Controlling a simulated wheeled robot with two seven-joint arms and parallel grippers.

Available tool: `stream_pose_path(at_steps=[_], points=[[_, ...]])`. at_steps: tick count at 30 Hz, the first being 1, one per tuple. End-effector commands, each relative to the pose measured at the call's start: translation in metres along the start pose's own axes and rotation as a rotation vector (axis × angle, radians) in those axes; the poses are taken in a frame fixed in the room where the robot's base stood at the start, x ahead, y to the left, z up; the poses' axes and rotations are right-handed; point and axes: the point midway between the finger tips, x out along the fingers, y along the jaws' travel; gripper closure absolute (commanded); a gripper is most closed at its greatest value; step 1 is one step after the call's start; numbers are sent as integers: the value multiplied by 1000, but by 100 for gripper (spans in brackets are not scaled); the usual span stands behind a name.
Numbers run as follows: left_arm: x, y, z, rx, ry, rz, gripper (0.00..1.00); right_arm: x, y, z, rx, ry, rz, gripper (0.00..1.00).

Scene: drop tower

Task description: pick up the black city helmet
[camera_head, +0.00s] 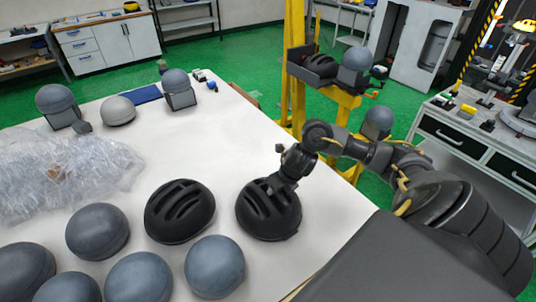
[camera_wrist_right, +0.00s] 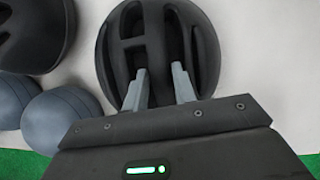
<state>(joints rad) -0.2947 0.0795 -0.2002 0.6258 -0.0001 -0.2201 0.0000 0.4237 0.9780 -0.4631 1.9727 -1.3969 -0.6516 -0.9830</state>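Two black vented helmets lie on the white table: a left one (camera_head: 180,211) and a right one (camera_head: 262,222). Neither shows a label telling which is the city helmet. My right gripper (camera_head: 281,184) is at the far top side of the right helmet, reaching down over it. In the right wrist view, the right helmet (camera_wrist_right: 118,45) lies directly beyond my right gripper (camera_wrist_right: 160,68). Its two grey fingers stand apart over the vented shell, with a dark strip of shell between them. Whether the fingertips touch is unclear. My left gripper is not in view.
Several smooth grey domes, one of them here (camera_head: 215,267), lie close in front and left of the black helmets. Bubble wrap (camera_head: 75,165) covers the table's left side. Headforms and a blue folder (camera_head: 145,94) stand farther back. A yellow tower (camera_head: 296,60) stands behind.

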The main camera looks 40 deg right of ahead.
Motion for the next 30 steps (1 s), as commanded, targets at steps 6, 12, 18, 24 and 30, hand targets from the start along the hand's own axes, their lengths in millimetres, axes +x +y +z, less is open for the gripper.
stream_pose_path(at_steps=[6,12,18,24,30], points=[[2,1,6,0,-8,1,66,27,0,0,2,0,0,73],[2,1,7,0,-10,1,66,30,0,0,-1,-1,-1,73],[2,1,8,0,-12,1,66,30,0,0,0,-1,-1,89],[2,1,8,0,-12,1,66,30,0,0,0,-1,-1,100],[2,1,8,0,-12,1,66,29,0,1,0,-2,-1,100]])
